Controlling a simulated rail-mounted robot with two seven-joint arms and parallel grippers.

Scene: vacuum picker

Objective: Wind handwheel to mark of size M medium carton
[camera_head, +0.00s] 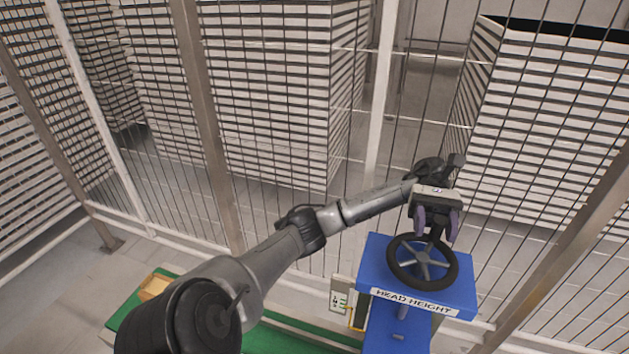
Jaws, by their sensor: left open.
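The handwheel (449,279) is a dark ring with grey spokes, mounted on top of a blue stand (377,251). A white label (415,303) on the stand's front edge reads HEAD HEIGHT. My left gripper (436,238) is open over the far part of the wheel, its purple-padded fingers pointing down near the rim and hub. I cannot tell whether the fingers touch the wheel. A small white panel with marks (341,303) stands left of the stand; its size marks are too small to read. My right gripper is not in view.
A wire fence with metal posts (204,120) runs behind the stand, close to my left arm. Tall stacks of pale flat sheets (265,90) stand beyond it. A green surface (290,330) with a tan box (155,286) lies at lower left.

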